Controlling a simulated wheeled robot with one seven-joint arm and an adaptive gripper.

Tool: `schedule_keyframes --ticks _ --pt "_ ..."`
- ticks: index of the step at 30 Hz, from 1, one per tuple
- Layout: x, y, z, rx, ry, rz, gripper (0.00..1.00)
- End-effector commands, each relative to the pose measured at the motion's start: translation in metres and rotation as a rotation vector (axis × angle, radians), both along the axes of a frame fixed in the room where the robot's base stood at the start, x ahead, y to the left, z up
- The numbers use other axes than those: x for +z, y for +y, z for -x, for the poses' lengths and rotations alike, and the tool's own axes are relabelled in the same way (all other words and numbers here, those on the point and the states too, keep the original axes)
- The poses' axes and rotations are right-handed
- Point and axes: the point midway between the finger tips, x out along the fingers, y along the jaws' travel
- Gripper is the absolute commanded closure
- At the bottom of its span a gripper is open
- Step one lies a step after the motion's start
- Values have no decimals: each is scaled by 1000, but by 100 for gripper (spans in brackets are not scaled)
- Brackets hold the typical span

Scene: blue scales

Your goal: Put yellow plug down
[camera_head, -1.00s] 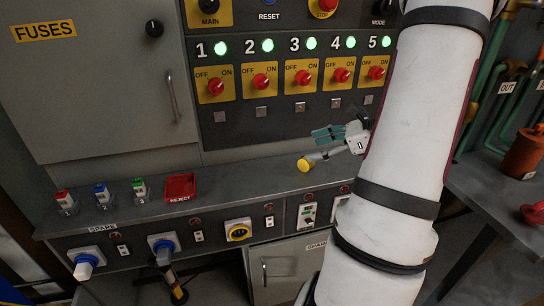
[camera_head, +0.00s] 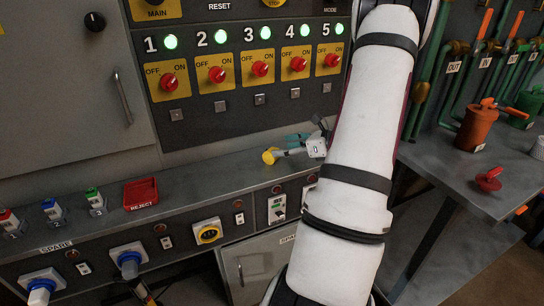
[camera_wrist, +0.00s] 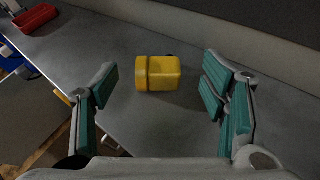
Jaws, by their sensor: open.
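The yellow plug (camera_wrist: 158,73) lies on its side on the grey console ledge (camera_wrist: 120,30) in the wrist view. It also shows in the head view (camera_head: 270,156), just left of my gripper (camera_head: 298,146). In the wrist view my gripper (camera_wrist: 161,90) is open, with its teal-padded fingers apart on either side of the plug. There is a clear gap between the plug and each finger. My white arm hides part of the console in the head view.
A red reject tray (camera_head: 141,193) and several small coloured fuses (camera_head: 50,207) stand on the ledge at left. A yellow socket (camera_head: 208,231) is on the front panel. The switch panel (camera_head: 240,100) rises behind. A side table at right holds a red valve wheel (camera_head: 489,178).

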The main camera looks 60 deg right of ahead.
Motion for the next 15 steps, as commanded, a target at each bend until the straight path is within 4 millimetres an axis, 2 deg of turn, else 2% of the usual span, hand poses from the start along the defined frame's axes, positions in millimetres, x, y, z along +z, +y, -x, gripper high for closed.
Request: schedule_keyframes --ticks 10,15 --pt "-20 6 -38 3 0 -1 33" --pt "-22 7 -45 1 0 0 33"
